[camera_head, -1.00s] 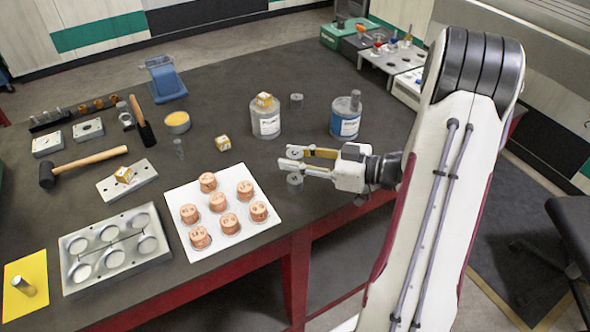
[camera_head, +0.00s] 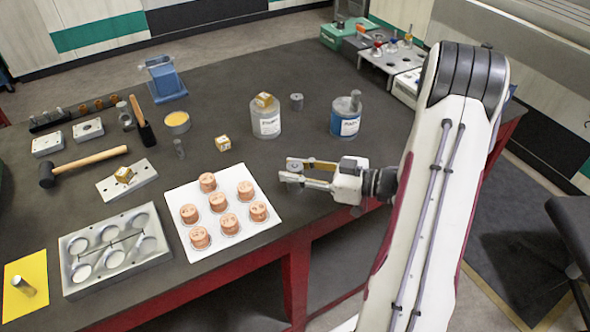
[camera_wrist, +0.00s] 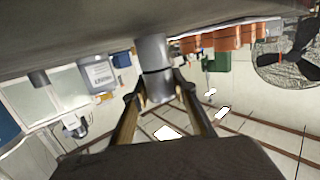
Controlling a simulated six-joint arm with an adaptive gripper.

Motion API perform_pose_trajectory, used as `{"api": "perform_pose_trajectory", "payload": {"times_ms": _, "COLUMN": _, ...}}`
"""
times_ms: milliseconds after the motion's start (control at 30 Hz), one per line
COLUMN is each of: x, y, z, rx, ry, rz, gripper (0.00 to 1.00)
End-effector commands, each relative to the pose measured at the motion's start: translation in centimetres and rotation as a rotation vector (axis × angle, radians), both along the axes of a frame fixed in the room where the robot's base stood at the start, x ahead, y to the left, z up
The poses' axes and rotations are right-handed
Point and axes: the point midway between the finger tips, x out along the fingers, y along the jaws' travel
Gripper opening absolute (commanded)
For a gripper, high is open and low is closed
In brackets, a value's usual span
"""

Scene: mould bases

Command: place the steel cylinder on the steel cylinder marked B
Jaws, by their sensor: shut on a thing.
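My gripper (camera_head: 290,170) is low over the front part of the table, right of the white card. It is shut on a steel cylinder (camera_wrist: 159,87), which shows between the fingertips in the wrist view. Another steel cylinder (camera_wrist: 152,50) stands between the held one and the tabletop, in line with it. A thin dark line separates the two, and I cannot tell whether they touch. In the head view the gripper hides the lower cylinder. No letter B is readable.
A white card (camera_head: 264,222) with several copper-coloured pieces lies left of my gripper. A clear jar (camera_head: 265,122) and a blue-banded jar (camera_head: 344,124) stand behind. A grey mould base (camera_head: 92,288) is at the front left. The table's front edge is close.

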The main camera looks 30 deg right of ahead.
Motion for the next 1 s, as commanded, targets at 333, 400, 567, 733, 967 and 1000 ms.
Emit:
{"api": "perform_pose_trajectory", "payload": {"times_ms": 333, "x": 0.0, "y": 0.0, "z": -0.3, "rx": 0.0, "ry": 0.0, "rz": 0.0, "gripper": 0.43}}
{"api": "perform_pose_trajectory", "payload": {"times_ms": 400, "x": 0.0, "y": 0.0, "z": -0.3, "rx": 0.0, "ry": 0.0, "rz": 0.0, "gripper": 0.43}}
{"api": "perform_pose_trajectory", "payload": {"times_ms": 567, "x": 0.0, "y": 0.0, "z": -0.3, "rx": 0.0, "ry": 0.0, "rz": 0.0, "gripper": 0.43}}
{"api": "perform_pose_trajectory", "payload": {"times_ms": 733, "x": 0.0, "y": 0.0, "z": 0.0, "rx": 0.0, "ry": 0.0, "rz": 0.0, "gripper": 0.43}}
{"api": "perform_pose_trajectory", "payload": {"times_ms": 967, "x": -1.0, "y": -0.9, "z": 0.2, "rx": 0.001, "ry": 0.0, "rz": -0.002, "gripper": 0.43}}
{"api": "perform_pose_trajectory", "payload": {"times_ms": 1000, "x": -1.3, "y": -1.2, "z": 0.3, "rx": 0.0, "ry": 0.0, "rz": -0.003, "gripper": 0.43}}
